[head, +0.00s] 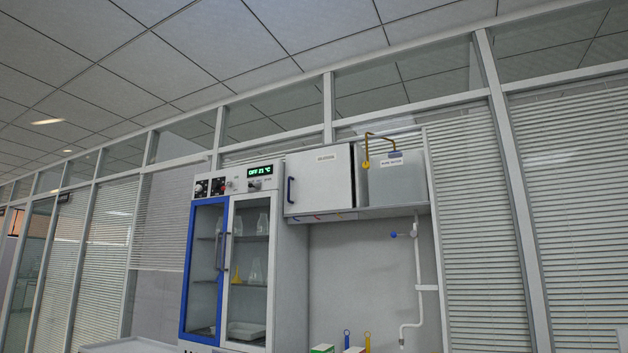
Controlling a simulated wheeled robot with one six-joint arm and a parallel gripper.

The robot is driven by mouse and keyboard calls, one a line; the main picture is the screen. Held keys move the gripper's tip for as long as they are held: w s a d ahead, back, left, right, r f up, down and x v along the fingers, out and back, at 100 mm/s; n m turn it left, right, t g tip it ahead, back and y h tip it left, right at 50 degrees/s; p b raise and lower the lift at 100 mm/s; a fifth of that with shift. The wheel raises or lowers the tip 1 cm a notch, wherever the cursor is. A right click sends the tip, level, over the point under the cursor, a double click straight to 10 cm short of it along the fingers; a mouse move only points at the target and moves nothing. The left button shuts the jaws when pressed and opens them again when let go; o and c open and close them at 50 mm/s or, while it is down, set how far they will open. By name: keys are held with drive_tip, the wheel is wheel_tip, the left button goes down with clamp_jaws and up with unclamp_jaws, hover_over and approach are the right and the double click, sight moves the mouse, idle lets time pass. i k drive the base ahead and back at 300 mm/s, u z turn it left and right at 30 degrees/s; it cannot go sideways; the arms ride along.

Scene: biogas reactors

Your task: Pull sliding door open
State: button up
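A tall white cabinet (292,275) stands in the middle of the head view. Its front has a blue-framed glass door (185,318) on the left and a white-framed glass door (268,318) on the right. Upright handles (219,252) sit where the two doors meet. Both doors appear shut, with flasks on shelves behind the glass. I cannot tell for sure which front slides. My gripper is not in view.
A panel with a green display (261,170) tops the tall cabinet. A white pipe (418,270) runs down the wall below. Small boxes and blue and yellow items show at the bottom edge.

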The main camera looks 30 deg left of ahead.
sight(319, 179)
drive_tip(key=u, duration=0.25)
drive_tip(key=i, duration=0.3)
drive_tip(key=u, duration=1.05)
drive_tip(key=i, duration=0.55)
drive_tip(key=u, duration=0.65)
drive_tip(key=i, duration=0.7)
drive_tip(key=z, duration=0.5)
drive_tip(key=i, duration=1.05)
drive_tip(key=z, duration=0.8)
